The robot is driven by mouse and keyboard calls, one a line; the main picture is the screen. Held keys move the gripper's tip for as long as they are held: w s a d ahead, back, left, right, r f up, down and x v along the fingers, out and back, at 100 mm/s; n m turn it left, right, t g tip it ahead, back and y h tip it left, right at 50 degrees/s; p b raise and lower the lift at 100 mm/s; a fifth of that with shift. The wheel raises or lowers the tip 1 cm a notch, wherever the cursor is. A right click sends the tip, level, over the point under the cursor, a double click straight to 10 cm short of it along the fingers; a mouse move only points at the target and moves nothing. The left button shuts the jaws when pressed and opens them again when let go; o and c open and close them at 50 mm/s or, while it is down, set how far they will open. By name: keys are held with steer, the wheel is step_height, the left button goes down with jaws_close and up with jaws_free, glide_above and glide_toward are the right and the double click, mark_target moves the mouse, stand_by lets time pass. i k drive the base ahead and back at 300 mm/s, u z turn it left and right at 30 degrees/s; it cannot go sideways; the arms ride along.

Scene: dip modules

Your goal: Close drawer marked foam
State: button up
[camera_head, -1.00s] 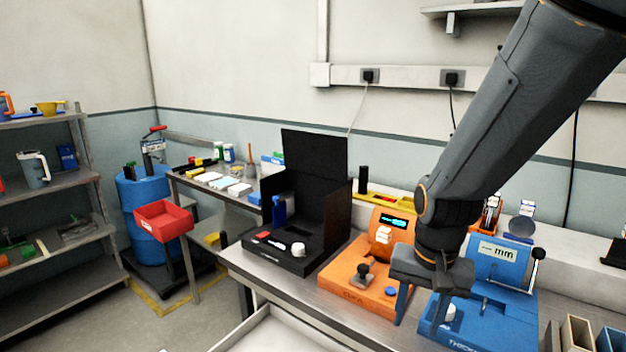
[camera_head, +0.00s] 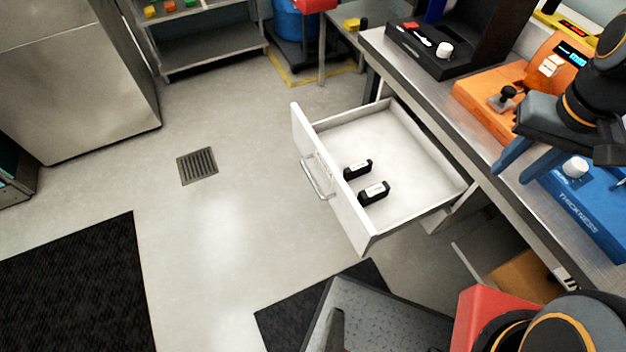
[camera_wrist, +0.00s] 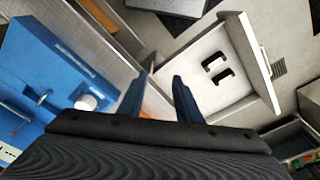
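A white drawer (camera_head: 423,157) stands pulled open from under the workbench in the head view. Its front panel has a metal handle (camera_head: 318,178), and two black items with white labels (camera_head: 374,192) lie inside. A label by the handle is too small to read. The drawer also shows in the wrist view (camera_wrist: 235,95), at upper right. My gripper (camera_head: 512,168) is above the bench at the right, apart from the drawer. Its two blue-grey fingers are spread, and nothing shows between them; they also show in the wrist view (camera_wrist: 160,95).
An orange device (camera_head: 480,97), a blue thickness device (camera_head: 590,215) and a black box (camera_head: 440,65) stand on the workbench. An open lower compartment (camera_head: 500,250) is below the bench. The floor (camera_head: 230,240) left of the drawer is clear, with a drain grate (camera_head: 197,166).

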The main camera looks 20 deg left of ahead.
mark_target(423, 181)
steer(key=u, duration=1.45)
steer(key=k, duration=1.15)
steer(key=z, duration=0.35)
steer(key=i, duration=0.65)
steer(key=u, duration=0.5)
